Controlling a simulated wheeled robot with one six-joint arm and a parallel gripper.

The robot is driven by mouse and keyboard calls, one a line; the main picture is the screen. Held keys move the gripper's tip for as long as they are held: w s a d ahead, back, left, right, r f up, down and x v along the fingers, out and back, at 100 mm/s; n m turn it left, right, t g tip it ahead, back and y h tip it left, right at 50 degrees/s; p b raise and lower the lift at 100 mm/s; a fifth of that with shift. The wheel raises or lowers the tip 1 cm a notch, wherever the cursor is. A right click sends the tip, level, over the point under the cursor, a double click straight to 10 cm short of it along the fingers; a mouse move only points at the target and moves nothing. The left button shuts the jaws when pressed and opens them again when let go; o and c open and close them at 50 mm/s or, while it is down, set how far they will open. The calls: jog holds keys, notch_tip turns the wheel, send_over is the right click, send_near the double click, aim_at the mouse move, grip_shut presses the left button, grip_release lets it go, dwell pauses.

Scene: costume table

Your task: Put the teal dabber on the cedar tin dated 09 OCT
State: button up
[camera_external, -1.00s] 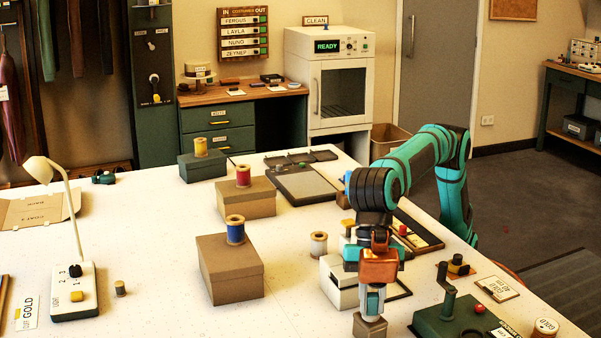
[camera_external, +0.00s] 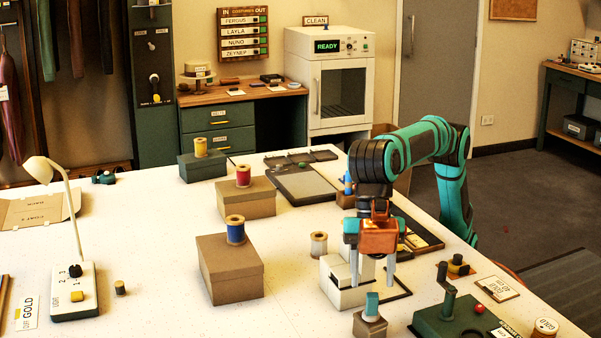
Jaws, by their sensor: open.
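The teal dabber (camera_external: 371,304) stands upright on top of a small brown tin (camera_external: 369,327) near the front edge of the table. No date can be read on this tin, so I cannot tell whether it is the one dated 09 OCT. My gripper (camera_external: 372,282) is open and empty, just above and behind the dabber, with its fingers apart and clear of it. Another small brown tin (camera_external: 345,200) with a blue piece (camera_external: 348,182) on it stands farther back, partly hidden by my arm.
A cream box (camera_external: 345,290) is just behind the dabber. A green device (camera_external: 452,322) with a crank post and red knob is to the right.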

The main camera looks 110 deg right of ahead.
jog(key=w+v, duration=0.1)
jog(key=v, duration=0.5)
jog(key=shift+s+d+r, duration=0.2)
jog(key=shift+s+r, duration=0.1)
jog(key=shift+s, duration=0.25)
jog(key=s+d+r+m+t, duration=0.2)
jog(key=s+d+r+t, duration=0.15)
jog(key=d, duration=0.85)
jog(key=s+d+r+m+t, duration=0.2)
jog(key=s+d+r+m, duration=0.15)
jog(key=d, duration=0.75)
jog(key=s+d+r+m+t, duration=0.1)
jog(key=s+d+r+t, duration=0.25)
jog(key=d, duration=0.85)
jog(key=s+d+f+m+t+h, duration=0.1)
jog(key=s+d+f+m+t, duration=0.2)
jog(key=s+d, duration=1)
jog(key=s+d+f+m+t+h, duration=0.1)
jog(key=s+d+f, duration=0.3)
jog(key=s, duration=0.4)
jog(key=s+d+f+m+t+h, duration=0.2)
jog(key=s+d+f+m, duration=0.1)
jog(key=s, duration=0.5)
jog(key=shift+d+f+t, duration=0.4)
jog(key=shift+d+f, duration=0.45)
jog(key=shift+s, duration=0.1)
